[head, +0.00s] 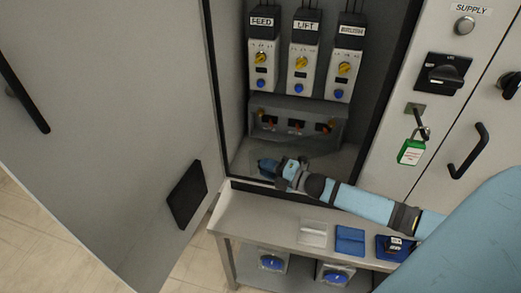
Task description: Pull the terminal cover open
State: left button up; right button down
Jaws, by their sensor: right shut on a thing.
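The terminal block (298,108) is a grey housing low inside the open cabinet, with dark openings and orange-tipped terminals showing. A greyish, see-through-looking panel (338,160) lies below and in front of it and appears to be the terminal cover, tilted outward. My right gripper (268,166) reaches in from the lower right, at the lower left of this panel. It is shut on what appears to be the cover's edge; the fingers hide the exact contact. My left gripper is not in view.
Three labelled units with yellow knobs, one marked FEED (262,62), hang above the terminals. The large cabinet door (120,110) stands open at left. A bench (262,226) below carries blue items. A green-tagged padlock (411,151) hangs on the right panel.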

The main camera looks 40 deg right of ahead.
jog(key=s+n+g+y, duration=0.2)
jog(key=s+y, duration=0.1)
jog(key=s, duration=0.3)
jog(key=shift+a, duration=0.15)
jog(key=c, duration=0.9)
grip_release()
